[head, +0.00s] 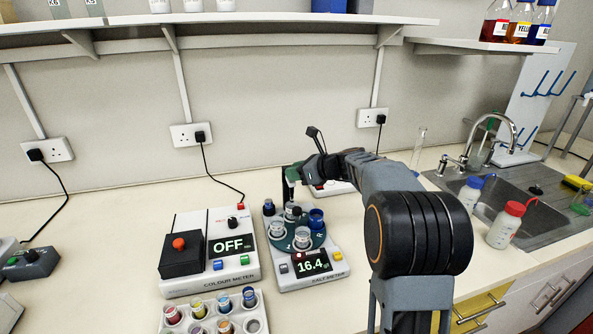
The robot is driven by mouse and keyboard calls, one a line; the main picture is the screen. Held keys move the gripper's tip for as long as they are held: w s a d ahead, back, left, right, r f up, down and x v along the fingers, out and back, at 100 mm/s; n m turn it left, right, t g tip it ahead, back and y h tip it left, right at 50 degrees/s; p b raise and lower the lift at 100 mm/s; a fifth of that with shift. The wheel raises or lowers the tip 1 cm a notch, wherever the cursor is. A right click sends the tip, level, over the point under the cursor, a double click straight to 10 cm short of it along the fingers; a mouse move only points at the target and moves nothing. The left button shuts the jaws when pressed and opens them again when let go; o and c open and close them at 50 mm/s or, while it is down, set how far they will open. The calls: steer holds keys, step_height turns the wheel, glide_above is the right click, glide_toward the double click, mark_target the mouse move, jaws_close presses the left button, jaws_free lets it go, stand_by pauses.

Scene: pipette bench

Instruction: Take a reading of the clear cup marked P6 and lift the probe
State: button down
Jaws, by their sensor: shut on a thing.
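The salt meter (332,282) stands on the bench and its display reads 16.4. Its round dark turntable (316,241) carries several small cups. A clear cup (303,240) is at the front, another clear cup (293,212) is at the back, and a dark blue one (316,219) is at the right. No P6 mark is legible. My gripper (297,170) is above the back of the meter, shut on the green-topped probe (291,176). The fingers are small and partly hidden by my wrist. Whether the probe tip is in a cup cannot be told.
The colour meter (232,275), reading OFF, stands left of the salt meter. A rack of coloured cups (212,327) is in front. A white device (335,188) is behind my wrist. Bottles (506,224) and the sink (500,200) are at right. A shelf (200,20) overhangs the back.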

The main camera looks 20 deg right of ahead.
steer(key=shift+r, duration=0.3)
steer(key=c, duration=1.2)
jaws_free()
steer(key=o, duration=0.3)
steer(key=shift+f, duration=0.1)
steer(key=v, duration=1.4)
steer(key=shift+f, duration=0.15)
